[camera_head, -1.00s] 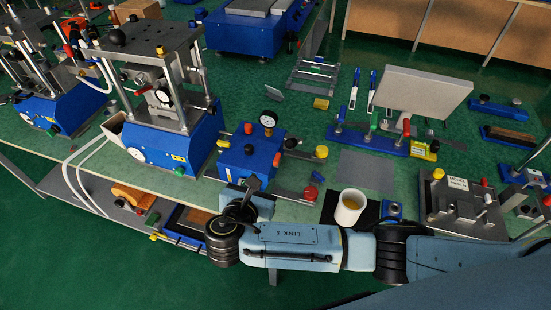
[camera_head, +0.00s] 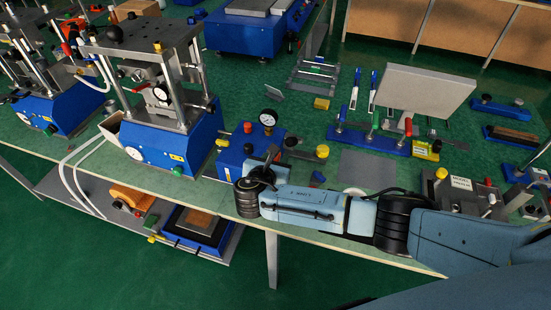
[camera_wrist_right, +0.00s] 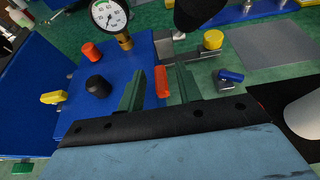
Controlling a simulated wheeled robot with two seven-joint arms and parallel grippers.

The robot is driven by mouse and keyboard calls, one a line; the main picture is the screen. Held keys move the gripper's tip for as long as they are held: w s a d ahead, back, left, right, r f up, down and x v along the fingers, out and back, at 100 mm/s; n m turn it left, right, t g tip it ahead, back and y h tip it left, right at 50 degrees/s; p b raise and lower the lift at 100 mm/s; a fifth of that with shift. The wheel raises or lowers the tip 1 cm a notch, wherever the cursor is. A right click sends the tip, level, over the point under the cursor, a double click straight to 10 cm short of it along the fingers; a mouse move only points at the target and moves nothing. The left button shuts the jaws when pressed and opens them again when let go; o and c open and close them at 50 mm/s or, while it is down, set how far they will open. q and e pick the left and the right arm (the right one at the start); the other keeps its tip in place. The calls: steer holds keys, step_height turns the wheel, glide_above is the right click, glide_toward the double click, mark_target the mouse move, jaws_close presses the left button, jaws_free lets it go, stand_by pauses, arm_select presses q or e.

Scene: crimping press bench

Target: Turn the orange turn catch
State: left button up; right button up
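The orange turn catch (camera_wrist_right: 162,82) is a small upright orange-red bar at the right side of the blue gauge box (camera_wrist_right: 112,98) in the right wrist view. My right gripper (camera_wrist_right: 160,70) is open, with one dark green finger on each side of the catch and a visible gap to each. Whether the fingers reach past it in depth I cannot tell. In the head view the same blue box (camera_head: 232,160) stands right of the press, and my right gripper and wrist cover its right front, hiding most of the catch. My left gripper is in neither view.
A pressure gauge (camera_wrist_right: 110,14), a red knob (camera_wrist_right: 91,52) and a black knob (camera_wrist_right: 95,83) stand on the box. A yellow knob (camera_wrist_right: 212,40) and a small blue part (camera_wrist_right: 230,75) are to the right. A white cup (camera_wrist_right: 304,115) stands near my wrist.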

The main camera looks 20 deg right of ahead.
jaws_close()
